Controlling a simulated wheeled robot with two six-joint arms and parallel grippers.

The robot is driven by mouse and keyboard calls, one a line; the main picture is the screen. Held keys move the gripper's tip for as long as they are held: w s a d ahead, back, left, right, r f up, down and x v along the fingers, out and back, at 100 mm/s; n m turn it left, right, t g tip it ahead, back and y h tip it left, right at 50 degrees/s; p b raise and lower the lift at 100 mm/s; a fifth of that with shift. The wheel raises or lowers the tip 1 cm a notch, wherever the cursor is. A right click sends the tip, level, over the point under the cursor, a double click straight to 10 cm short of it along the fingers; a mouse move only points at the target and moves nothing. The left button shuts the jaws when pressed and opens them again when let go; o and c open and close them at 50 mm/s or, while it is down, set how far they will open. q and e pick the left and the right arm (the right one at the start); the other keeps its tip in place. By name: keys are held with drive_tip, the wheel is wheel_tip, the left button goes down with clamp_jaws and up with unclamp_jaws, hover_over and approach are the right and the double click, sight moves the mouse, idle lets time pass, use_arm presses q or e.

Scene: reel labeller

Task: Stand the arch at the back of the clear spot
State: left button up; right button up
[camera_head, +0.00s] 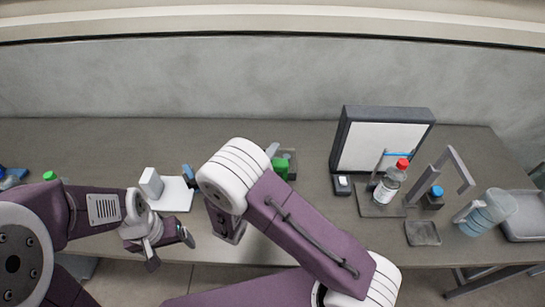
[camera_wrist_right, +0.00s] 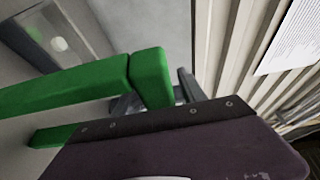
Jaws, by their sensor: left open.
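A green arch (camera_head: 281,168) shows beyond my right forearm, partly hidden by it in the head view. In the right wrist view the green arch (camera_wrist_right: 75,93) is close up, with its bars running to the left. My right gripper (camera_wrist_right: 155,95) has its grey fingers on either side of the arch's near end and appears shut on it. In the head view the right gripper is mostly behind my arm. My left gripper (camera_head: 170,250) is open and empty near the table's front edge. I cannot tell which patch is the clear spot.
A white board with a white block (camera_head: 150,183) stands left of centre. A dark-framed panel (camera_head: 383,146), a red-capped bottle (camera_head: 389,184), a grey frame (camera_head: 455,168) and a clear jug (camera_head: 489,212) are on the right.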

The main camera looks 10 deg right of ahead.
drive_tip(key=shift+r, duration=0.1)
drive_tip(key=b+v, duration=0.1)
drive_tip(key=v, duration=1.1)
drive_tip(key=shift+s+r, duration=0.1)
drive_tip(key=shift+r, duration=0.05)
